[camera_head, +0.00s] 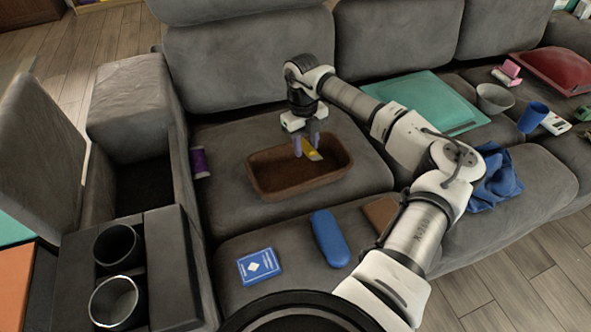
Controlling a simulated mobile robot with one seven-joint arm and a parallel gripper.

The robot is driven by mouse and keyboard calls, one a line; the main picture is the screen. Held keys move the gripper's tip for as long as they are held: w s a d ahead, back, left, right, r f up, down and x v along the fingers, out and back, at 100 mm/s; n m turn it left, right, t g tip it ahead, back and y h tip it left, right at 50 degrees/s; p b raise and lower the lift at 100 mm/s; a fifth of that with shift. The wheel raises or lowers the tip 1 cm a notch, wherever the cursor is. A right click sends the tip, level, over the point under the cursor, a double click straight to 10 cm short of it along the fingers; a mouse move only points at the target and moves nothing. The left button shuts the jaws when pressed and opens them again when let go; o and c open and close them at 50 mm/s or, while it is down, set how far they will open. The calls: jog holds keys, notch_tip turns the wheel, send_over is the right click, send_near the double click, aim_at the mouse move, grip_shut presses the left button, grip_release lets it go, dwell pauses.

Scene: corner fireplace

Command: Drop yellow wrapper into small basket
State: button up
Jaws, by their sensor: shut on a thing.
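The small basket (268,181) is a brown, rounded rectangular tray-like container on the grey sofa seat. My gripper (307,146) points down over the basket's back right part, with its fingers shut on the yellow wrapper (312,154). The wrapper is tilted and overlaps the basket's opening in the picture. I cannot tell whether it touches the basket's inside. The part of the wrapper between the fingers is hidden.
A purple can (200,162) lies left of the basket. A blue case (329,238), a blue card box (259,266) and a brown flat item (381,213) lie in front. A teal cushion (432,101) and blue cloth (497,178) are to the right.

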notch_tip(320, 180, down, 4)
jog(key=shift+f+b, duration=0.1)
jog(key=shift+b, duration=1)
jog(key=o, duration=1)
jog(key=r, duration=0.4)
jog(key=w+r+p, duration=0.1)
jog(key=r, duration=0.4)
jog(key=a+r, duration=0.1)
jog(key=r, duration=0.4)
jog(key=shift+w, duration=0.15)
jog(key=shift+f, duration=0.1)
